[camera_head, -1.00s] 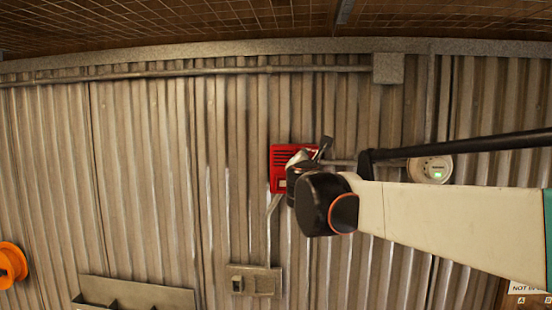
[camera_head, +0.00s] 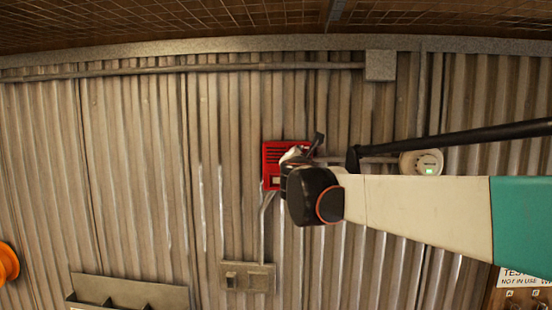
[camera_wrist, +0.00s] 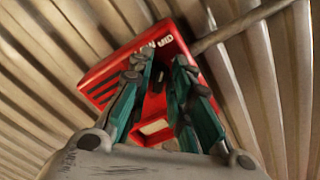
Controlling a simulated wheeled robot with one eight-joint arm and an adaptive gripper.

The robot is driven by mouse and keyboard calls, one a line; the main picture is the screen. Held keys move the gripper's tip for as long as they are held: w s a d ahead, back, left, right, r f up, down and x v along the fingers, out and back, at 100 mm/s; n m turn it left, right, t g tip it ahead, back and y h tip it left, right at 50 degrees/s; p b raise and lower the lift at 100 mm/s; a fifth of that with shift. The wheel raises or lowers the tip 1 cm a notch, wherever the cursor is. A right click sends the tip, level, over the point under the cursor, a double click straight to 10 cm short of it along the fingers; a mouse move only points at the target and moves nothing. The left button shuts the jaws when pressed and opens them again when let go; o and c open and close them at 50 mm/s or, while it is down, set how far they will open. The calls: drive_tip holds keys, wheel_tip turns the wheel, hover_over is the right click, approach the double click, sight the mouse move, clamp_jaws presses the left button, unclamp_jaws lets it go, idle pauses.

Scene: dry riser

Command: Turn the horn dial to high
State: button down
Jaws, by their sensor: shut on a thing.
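The red horn box (camera_head: 270,154) is fixed to the corrugated wall, with a slotted grille on its left; my gripper (camera_head: 300,158) covers its right part. In the wrist view the red horn box (camera_wrist: 104,84) shows tilted, with white lettering that reads like LOW and MID near its top. My gripper (camera_wrist: 164,66) has its green fingers on either side of the small dark dial (camera_wrist: 156,84) and is shut on it. The fingers hide most of the dial, so its pointer and setting cannot be read. Any HIGH marking is hidden too.
A conduit (camera_wrist: 235,26) runs from the box's right side toward a round white device with a green display (camera_head: 422,163). A switch plate (camera_head: 247,277) is below the box, a grey tray (camera_head: 128,291) at lower left, an orange reel (camera_head: 7,263) at the left edge.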

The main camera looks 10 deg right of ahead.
drive_tip(key=shift+m, duration=0.3)
drive_tip(key=shift+s+f+m+b, duration=0.1)
drive_tip(key=shift+m+b, duration=0.6)
drive_tip(key=shift+m, duration=1.35)
drive_tip(key=shift+s+f+m+b, duration=0.1)
drive_tip(key=shift+m+b, duration=0.6)
drive_tip(key=shift+m, duration=1.35)
drive_tip(key=c, duration=1.7)
unclamp_jaws()
